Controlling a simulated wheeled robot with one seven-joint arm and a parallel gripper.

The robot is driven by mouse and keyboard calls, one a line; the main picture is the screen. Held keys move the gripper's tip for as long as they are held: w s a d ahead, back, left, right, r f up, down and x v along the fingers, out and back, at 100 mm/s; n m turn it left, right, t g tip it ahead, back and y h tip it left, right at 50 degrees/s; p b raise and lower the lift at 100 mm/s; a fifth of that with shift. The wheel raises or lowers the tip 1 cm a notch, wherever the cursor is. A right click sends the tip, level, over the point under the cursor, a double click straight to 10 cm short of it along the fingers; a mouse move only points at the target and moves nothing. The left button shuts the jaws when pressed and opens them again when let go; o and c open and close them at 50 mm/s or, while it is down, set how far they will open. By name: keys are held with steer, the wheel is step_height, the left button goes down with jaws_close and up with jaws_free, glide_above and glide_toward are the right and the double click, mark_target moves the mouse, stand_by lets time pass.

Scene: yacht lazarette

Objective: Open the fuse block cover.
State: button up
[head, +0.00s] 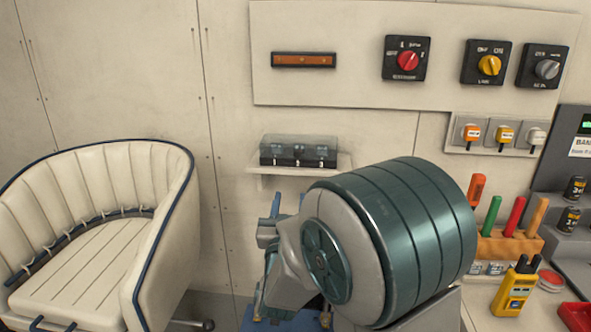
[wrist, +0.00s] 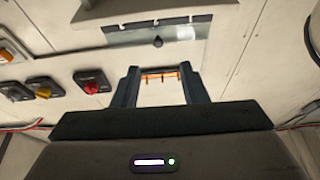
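The fuse block (head: 297,159) is a dark block with white markings on a small wall shelf, under a see-through cover (head: 297,143). The cover looks down over the block. In the wrist view, which is turned over, the clear cover (wrist: 185,33) is near the top, with a small dark knob (wrist: 157,41) at its edge. My gripper (wrist: 158,72) has its two dark blue fingers spread apart, with nothing held between them. The cover appears beyond the fingertips, apart from them. In the head view my arm hides most of the gripper.
An orange-brown bar (head: 304,60) and rotary switches, one with a red knob (head: 407,61), are on the panel above. A cream seat (head: 90,220) is at left. At right, a yellow meter (head: 514,290) and a tool rack (head: 510,246) crowd the bench.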

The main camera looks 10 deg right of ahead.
mark_target(297, 156)
steer(key=shift+h, duration=0.3)
steer(key=p+x, duration=0.1)
steer(key=x, duration=0.3)
steer(key=p+x, duration=0.1)
steer(key=x, duration=0.4)
steer(key=p+x, duration=0.1)
steer(key=x, duration=0.3)
steer(key=shift+w+r, duration=0.15)
steer(key=shift+r, duration=0.2)
steer(key=shift+d, duration=0.1)
jaws_close()
